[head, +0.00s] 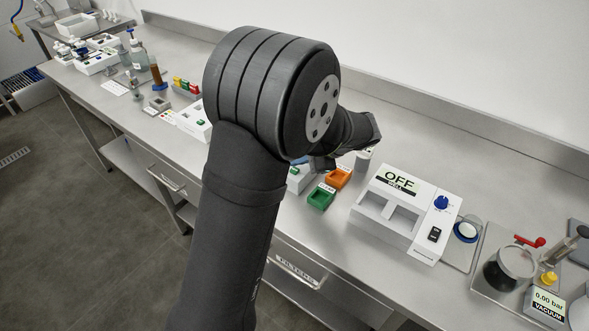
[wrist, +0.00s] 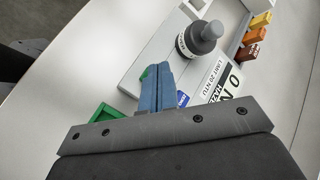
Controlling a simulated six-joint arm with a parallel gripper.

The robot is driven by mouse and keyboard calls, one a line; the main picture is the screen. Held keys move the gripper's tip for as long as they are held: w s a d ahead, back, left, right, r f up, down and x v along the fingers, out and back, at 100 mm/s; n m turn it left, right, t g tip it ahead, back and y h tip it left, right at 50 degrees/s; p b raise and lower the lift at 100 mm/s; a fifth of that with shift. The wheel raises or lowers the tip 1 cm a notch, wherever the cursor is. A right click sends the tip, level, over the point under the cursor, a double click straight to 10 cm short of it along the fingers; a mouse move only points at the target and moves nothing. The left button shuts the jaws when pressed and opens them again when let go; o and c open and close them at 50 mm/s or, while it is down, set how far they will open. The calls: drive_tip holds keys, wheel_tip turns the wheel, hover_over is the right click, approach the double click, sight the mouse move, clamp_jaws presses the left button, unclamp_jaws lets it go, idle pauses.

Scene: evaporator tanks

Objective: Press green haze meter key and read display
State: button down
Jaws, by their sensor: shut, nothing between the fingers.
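The haze meter (wrist: 158,44) is a pale box under my gripper, with a dark round cap (wrist: 203,38) on top. A small green patch, seemingly the green key (wrist: 144,73), shows beside the fingertips. My gripper (wrist: 156,72) is shut and empty, its blue fingers at or over this key; I cannot tell whether they touch it. In the head view, my arm hides most of the meter (head: 301,183).
A green tray (head: 321,196) and an orange tray (head: 339,177) stand near the meter; the green one (wrist: 107,115) also shows in the wrist view. A white device (head: 408,208) reading "OFF" stands to the right. Yellow, orange and brown blocks (wrist: 252,38) line the meter's far side.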

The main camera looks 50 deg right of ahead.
drive_tip(key=shift+f, duration=0.1)
drive_tip(key=shift+f, duration=0.3)
drive_tip(key=shift+f, duration=0.45)
idle(0.8)
idle(0.3)
drive_tip(key=shift+r, duration=0.85)
drive_tip(key=shift+r, duration=0.15)
drive_tip(key=shift+r, duration=2.4)
drive_tip(key=shift+f, duration=0.15)
